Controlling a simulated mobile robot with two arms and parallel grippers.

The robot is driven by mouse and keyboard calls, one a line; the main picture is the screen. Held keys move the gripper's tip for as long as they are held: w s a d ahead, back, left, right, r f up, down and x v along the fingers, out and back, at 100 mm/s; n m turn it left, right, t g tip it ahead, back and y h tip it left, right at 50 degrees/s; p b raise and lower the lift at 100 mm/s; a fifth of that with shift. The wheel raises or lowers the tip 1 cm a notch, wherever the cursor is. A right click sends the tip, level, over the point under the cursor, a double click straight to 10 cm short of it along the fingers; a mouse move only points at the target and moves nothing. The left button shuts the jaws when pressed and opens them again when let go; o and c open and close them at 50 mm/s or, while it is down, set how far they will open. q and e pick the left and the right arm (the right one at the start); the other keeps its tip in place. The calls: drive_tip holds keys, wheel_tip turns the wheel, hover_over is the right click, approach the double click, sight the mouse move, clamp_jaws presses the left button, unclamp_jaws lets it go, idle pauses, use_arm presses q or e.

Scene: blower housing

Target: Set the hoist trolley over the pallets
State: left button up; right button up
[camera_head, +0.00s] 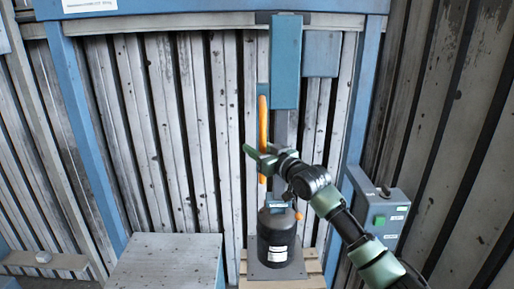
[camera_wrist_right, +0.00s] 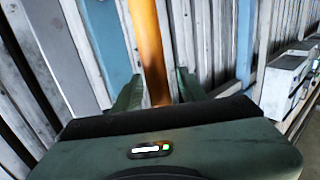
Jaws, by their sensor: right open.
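A tall blue hoist trolley (camera_head: 286,60) hangs from the rail (camera_head: 230,20) under the blue overhead beam. An upright orange bar (camera_head: 263,115) hangs at its left side. My right gripper (camera_head: 256,159) is at the lower part of this bar. In the right wrist view the orange bar (camera_wrist_right: 151,50) stands between my two open fingers (camera_wrist_right: 157,88), with gaps on both sides. A wooden pallet (camera_head: 310,282) shows below, bearing a dark cylindrical unit (camera_head: 276,240) on a grey plate. My left gripper is not in view.
A grey control box (camera_head: 385,215) with a green button stands at the right, near my right arm. A pale block (camera_head: 165,262) stands left of the pallet. Blue posts (camera_head: 90,140) and a corrugated wall (camera_head: 180,130) stand behind.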

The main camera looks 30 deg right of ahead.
clamp_jaws()
idle(1.3)
